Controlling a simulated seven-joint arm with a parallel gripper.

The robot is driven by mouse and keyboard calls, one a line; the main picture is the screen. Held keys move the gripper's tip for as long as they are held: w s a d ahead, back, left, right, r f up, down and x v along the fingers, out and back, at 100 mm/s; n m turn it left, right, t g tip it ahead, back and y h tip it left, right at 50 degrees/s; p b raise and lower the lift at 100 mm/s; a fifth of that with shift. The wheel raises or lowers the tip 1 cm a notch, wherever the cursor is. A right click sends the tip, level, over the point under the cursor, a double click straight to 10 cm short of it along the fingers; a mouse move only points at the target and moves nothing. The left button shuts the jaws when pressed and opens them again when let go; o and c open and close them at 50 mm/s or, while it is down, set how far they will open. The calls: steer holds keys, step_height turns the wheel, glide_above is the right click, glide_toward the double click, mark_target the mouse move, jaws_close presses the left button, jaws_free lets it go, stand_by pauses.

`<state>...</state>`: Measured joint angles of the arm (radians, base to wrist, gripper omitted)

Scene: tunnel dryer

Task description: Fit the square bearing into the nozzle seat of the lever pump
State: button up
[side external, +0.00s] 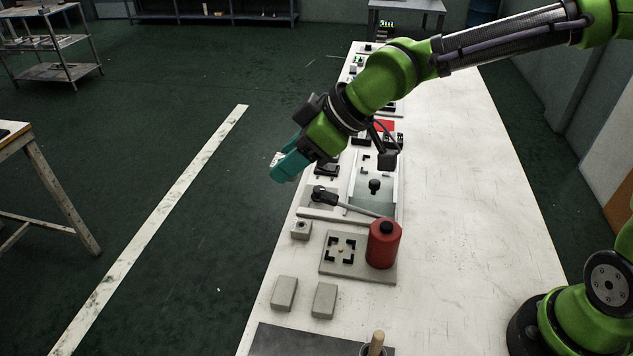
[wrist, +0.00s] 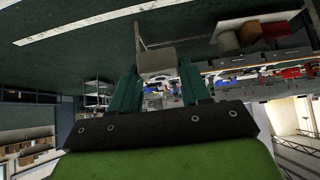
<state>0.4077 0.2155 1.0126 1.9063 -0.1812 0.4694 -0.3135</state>
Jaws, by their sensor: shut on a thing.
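My gripper (side external: 287,165), with teal fingers, is shut on a pale grey square block, which I take as the square bearing (wrist: 156,60). In the side view the fingers mostly hide it. The gripper is tilted and held in the air near the bench's left edge, beyond the lever pump and well apart from it. The lever pump has a grey base plate (side external: 372,273) with a red cylinder (side external: 383,246) with a black cap. Beside the cylinder, black corner brackets mark the nozzle seat (side external: 341,249), with a small brass-coloured spot in the middle and no block between them.
A black-handled lever (side external: 350,203) lies across the near end of a grey tray fixture (side external: 372,195). A small grey block with a dark knob (side external: 301,230) and two plain grey blocks (side external: 284,292) (side external: 324,300) stand near the pump. The bench's right half (side external: 460,220) is clear.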

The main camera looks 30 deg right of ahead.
steer(key=s+f+m+h, duration=0.1)
steer(key=s+d+f+m+t+h, duration=0.1)
steer(key=m, duration=0.1)
steer(key=s+f+m+h, duration=0.1)
steer(key=f+m, duration=0.1)
steer(key=shift+s+d+t, duration=0.1)
steer(key=shift+d+t, duration=0.3)
steer(key=shift+s+d+f+m+h, duration=0.15)
steer(key=shift+d+m+h, duration=0.2)
steer(key=shift+m+h, duration=0.5)
steer(key=shift+c, duration=0.3)
steer(key=d+m+h, duration=0.1)
steer(key=m, duration=0.2)
steer(key=d+r+m+h, duration=0.1)
steer(key=m+h, duration=0.1)
steer(key=d+r+m+h, duration=0.1)
steer(key=m+h, duration=0.1)
steer(key=m, duration=0.1)
steer(key=shift+s+d+r+m+g+h, duration=0.1)
steer(key=shift+d+r+m+g+h, duration=0.2)
steer(key=shift+d+m, duration=0.1)
jaws_close()
steer(key=f, duration=0.5)
steer(key=f+m+g+h, duration=0.1)
steer(key=f, duration=0.4)
steer(key=d+f+m, duration=0.1)
steer(key=f, duration=0.4)
steer(key=shift+f, duration=2.25)
steer(key=o, duration=1.3)
jaws_free()
